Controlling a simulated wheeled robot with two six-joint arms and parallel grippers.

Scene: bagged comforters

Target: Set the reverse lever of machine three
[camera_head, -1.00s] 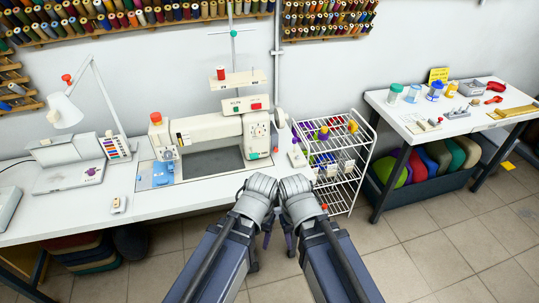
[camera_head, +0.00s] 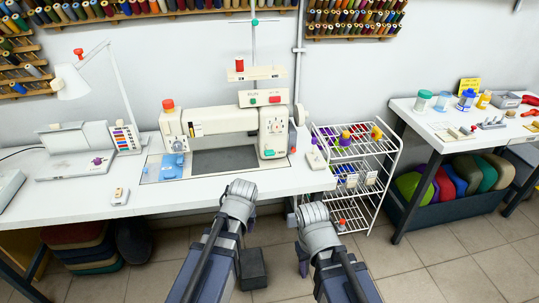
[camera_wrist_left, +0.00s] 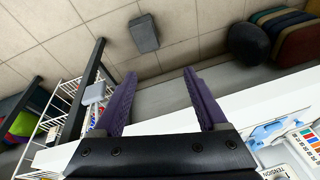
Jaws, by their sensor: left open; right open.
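One cream sewing machine (camera_head: 225,120) stands on the white table (camera_head: 150,200), with a round dial and a small green button on its right column. I cannot make out for certain which part is its reverse lever. My left gripper (camera_wrist_left: 160,75) is open and empty in the left wrist view, pointing past the table's front edge over the floor. In the head view its wrist hides most of its fingers. My right gripper (camera_head: 297,242) is open, pointing down in front of the table, right of the left one, away from the machine.
A white wire rack (camera_head: 352,190) stands right of the table. A second table (camera_head: 440,140) with bottles is farther right. A grey pedal (camera_head: 252,270) lies on the floor.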

